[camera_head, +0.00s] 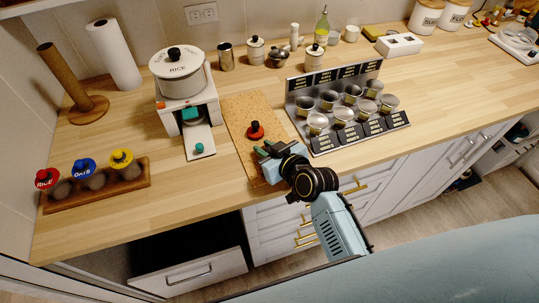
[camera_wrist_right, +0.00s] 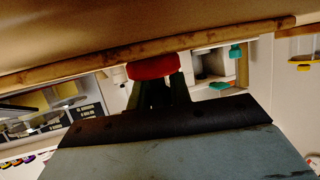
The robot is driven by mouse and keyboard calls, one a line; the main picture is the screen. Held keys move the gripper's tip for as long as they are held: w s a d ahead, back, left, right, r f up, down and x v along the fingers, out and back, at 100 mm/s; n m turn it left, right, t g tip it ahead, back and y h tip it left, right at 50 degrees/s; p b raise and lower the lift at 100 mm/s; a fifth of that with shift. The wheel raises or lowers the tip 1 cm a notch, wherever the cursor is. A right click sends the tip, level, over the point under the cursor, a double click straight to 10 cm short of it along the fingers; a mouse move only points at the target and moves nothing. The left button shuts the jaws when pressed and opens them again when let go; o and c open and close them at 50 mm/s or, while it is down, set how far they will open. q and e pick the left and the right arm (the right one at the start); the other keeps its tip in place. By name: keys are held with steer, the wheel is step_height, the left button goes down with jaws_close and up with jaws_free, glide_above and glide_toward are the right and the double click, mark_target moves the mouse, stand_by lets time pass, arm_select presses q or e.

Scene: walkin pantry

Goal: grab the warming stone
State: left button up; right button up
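A small red disc with a dark knob (camera_head: 255,131), which I take for the warming stone, sits on the tan speckled board (camera_head: 240,106) on the counter. No label on it can be read. My right gripper (camera_head: 266,157) is low over the near part of that board, just in front of the red piece. In the right wrist view the red piece (camera_wrist_right: 153,67) shows at the tips of the dark fingers (camera_wrist_right: 160,92), which stand apart with a gap between them. I see no clear grip on it. My left gripper is not in view.
A rice pot (camera_head: 178,70) on a white stand is left of the board. A tiered rack (camera_head: 340,108) of metal cups stands close on its right. A wooden holder (camera_head: 98,188) with coloured knobs is at the left. An open drawer (camera_head: 190,275) lies below. Bare counter shows near the front left.

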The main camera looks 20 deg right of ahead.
jaws_close()
steer(key=shift+r, duration=0.1)
